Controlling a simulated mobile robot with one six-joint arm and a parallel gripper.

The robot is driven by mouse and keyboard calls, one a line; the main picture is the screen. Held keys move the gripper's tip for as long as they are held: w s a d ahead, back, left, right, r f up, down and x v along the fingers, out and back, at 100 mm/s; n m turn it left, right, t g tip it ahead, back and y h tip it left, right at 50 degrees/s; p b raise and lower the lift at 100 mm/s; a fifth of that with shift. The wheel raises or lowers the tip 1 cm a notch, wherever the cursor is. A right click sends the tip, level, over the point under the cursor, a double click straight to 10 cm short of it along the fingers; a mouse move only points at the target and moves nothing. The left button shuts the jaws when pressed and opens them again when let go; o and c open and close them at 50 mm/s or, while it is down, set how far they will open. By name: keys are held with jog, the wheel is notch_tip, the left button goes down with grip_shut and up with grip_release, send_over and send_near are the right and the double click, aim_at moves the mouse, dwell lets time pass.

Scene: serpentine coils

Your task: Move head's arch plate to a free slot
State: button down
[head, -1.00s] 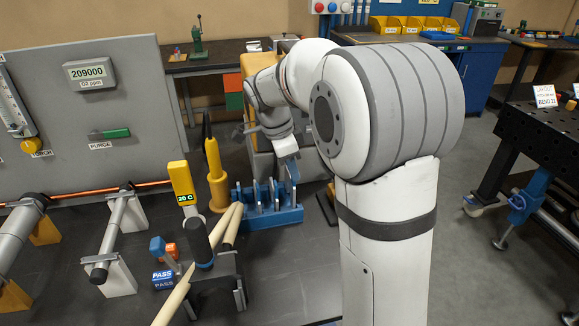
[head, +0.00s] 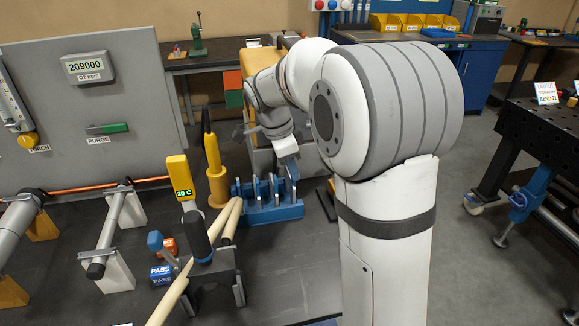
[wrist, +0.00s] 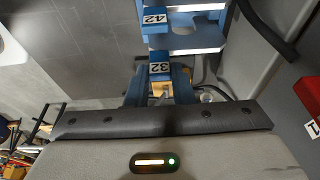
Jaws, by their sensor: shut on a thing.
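A blue rack (head: 272,216) stands on the dark bench in the head view, with several upright pale plates in its slots. My gripper (head: 290,172) is at the rack's right end, small and partly hidden there. In the wrist view my gripper (wrist: 160,92) is shut on a blue piece with a white label "32" (wrist: 160,68), apparently the arch plate. A second blue piece labelled "42" (wrist: 154,16) lies beyond it, beside pale plate edges. Whether the held plate is clear of its slot cannot be told.
A yellow torch-like tool (head: 216,170) stands left of the rack. Pale rods (head: 196,265) and a small dark stand (head: 215,285) are in front. A grey panel with a meter (head: 88,67) is at left.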

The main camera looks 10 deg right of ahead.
jog(key=shift+f, duration=0.1)
jog(key=shift+f+b, duration=0.5)
jog(key=shift+f, duration=0.2)
jog(key=c, duration=1.2)
grip_release()
jog(key=shift+o, duration=0.2)
jog(key=v, duration=0.7)
jog(key=s+f+n+t+y, duration=0.1)
jog(key=s+f+n, duration=0.2)
jog(key=s+n, duration=0.6)
jog(key=s+d+f+n+t+y+p, duration=0.1)
jog(key=s+f+n+y, duration=0.1)
jog(key=s+n, duration=0.7)
jog(key=s+f, duration=0.1)
jog(key=s, duration=0.4)
jog(key=shift+s+d+f+t+p, duration=0.25)
jog(key=shift+s+t+p, duration=0.05)
jog(key=shift+s, duration=0.05)
